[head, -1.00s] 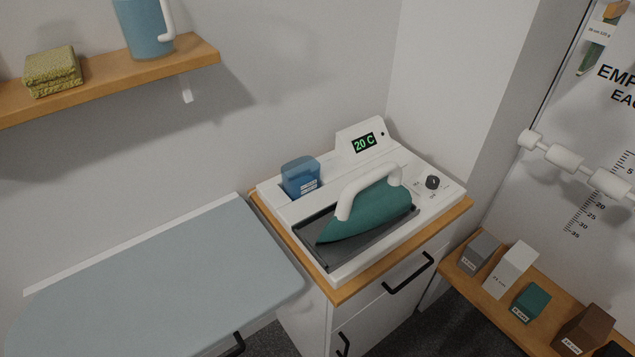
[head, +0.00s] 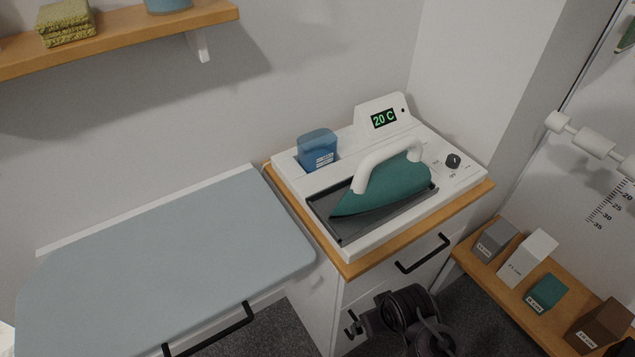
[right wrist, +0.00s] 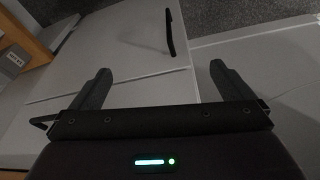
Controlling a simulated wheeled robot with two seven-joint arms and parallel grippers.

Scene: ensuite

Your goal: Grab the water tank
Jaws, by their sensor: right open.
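The water tank (head: 317,150) is a translucent blue box with a white label. It sits in a slot at the back left of the white ironing station (head: 290,178). A teal iron (head: 385,187) with a white handle rests on the dark plate in front of it. My right arm shows at the bottom of the head view, low in front of the cabinet, with its fingers not clear there. In the right wrist view my right gripper (right wrist: 156,85) is open and empty, its two fingers apart before the pale cabinet fronts. My left gripper is not in view.
A blue-grey ironing board (head: 165,260) lies left of the station. A wooden shelf (head: 120,40) with green towels (head: 66,24) is on the wall above. A low wooden shelf (head: 480,268) with several labelled blocks stands at the right. Black handles (head: 422,254) protrude from the cabinet front.

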